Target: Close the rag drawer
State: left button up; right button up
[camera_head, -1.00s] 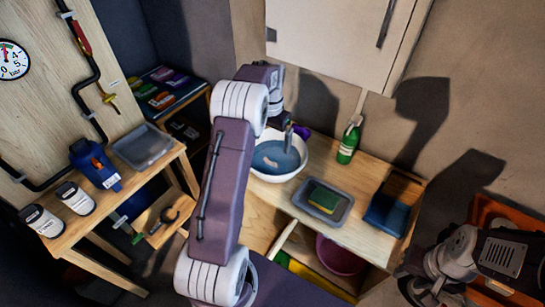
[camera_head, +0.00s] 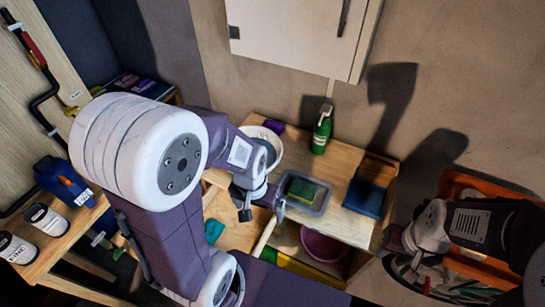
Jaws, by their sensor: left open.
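The rag drawer (camera_head: 238,234) appears as a pale wooden box standing out from the left part of the wooden cabinet, with a teal rag (camera_head: 214,231) at its left. My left arm covers much of it, and its front is hidden. My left gripper (camera_head: 262,209) is open and empty, above the drawer and in front of the counter edge. I cannot tell whether it touches the drawer. My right gripper (camera_head: 396,240) is at the right, away from the drawer; its fingers are too unclear to read.
On the counter (camera_head: 334,222) are a white basin (camera_head: 274,143), a grey tray (camera_head: 318,206) with a sponge, a green bottle (camera_head: 321,134) and a blue dustpan (camera_head: 364,198). A pink tub (camera_head: 325,246) sits in the open compartment. An orange crate (camera_head: 460,184) stands right.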

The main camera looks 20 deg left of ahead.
aim_at(250, 237)
jog(key=k+u, duration=0.1)
jog(key=u, duration=0.8)
jog(key=k+j+u, duration=0.15)
jog(key=u, duration=0.35)
jog(key=j+u, duration=0.1)
jog(key=u, duration=0.35)
